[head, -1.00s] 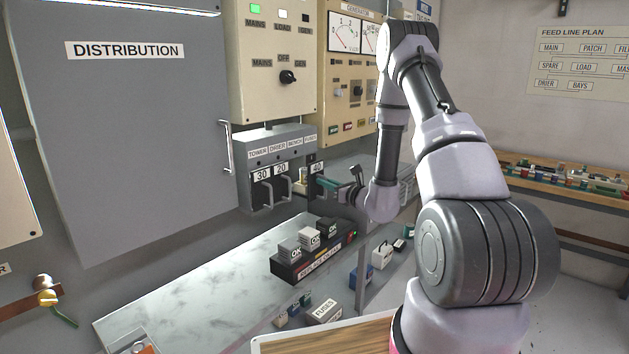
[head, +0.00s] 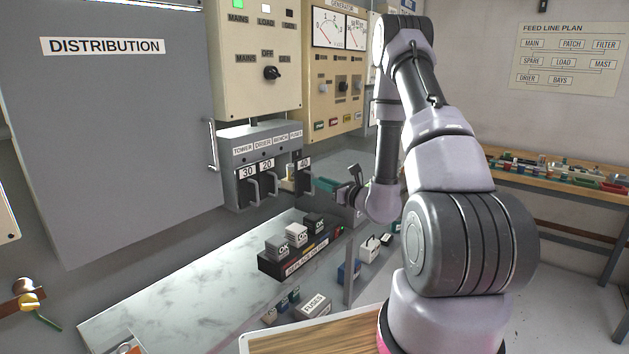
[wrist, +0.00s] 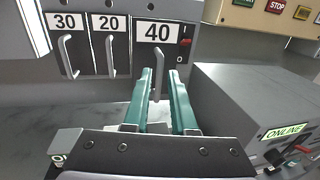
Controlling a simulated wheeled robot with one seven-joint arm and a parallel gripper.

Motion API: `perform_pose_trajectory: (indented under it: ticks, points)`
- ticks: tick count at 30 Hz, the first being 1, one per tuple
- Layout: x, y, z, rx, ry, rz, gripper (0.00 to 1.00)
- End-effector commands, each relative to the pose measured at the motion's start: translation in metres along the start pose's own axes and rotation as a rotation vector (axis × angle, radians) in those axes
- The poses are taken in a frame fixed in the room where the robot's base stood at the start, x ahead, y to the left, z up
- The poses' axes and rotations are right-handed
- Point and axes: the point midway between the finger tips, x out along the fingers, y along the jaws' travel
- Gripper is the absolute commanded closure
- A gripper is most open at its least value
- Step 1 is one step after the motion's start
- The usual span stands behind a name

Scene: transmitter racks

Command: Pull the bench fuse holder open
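The grey fuse box (head: 262,138) has TOWER, DRIER and BENCH labels. Holders 30 (head: 246,188) and 20 (head: 266,182) sit in their slots. The bench holder, marked 40 (head: 304,163), stands out from the box, with a pale part behind it. It looks larger and nearer in the wrist view (wrist: 157,33). My gripper (head: 318,184) has teal fingers pointing at this holder. In the wrist view the fingers (wrist: 160,88) are apart, on either side of its grey handle (wrist: 158,72), seemingly with small gaps. Their exact contact is partly hidden.
Below, a bench (head: 170,298) carries a dark rack (head: 285,265) with OK-marked blocks. A FUSES box (head: 314,304) stands on a lower level. The large DISTRIBUTION cabinet (head: 120,130) is at left. A grey ONLINE unit (wrist: 250,95) stands right of my gripper.

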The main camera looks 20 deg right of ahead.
Motion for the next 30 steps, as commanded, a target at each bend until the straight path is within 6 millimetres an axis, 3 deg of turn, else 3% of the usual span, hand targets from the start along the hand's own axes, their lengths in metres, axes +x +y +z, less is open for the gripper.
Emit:
perform_pose_trajectory:
  ticks: [6, 12, 26, 30]
  points:
    - [-0.043, -0.001, 0.0, 0.002, 0.002, -0.005, 0.75]
    - [-0.062, -0.001, 0.0, 0.001, 0.001, -0.002, 0.75]
    - [-0.065, 0.0, 0.0, 0.0, 0.0, -0.001, 0.75]
    - [-0.061, 0.007, 0.011, -0.013, -0.011, 0.037, 0.75]
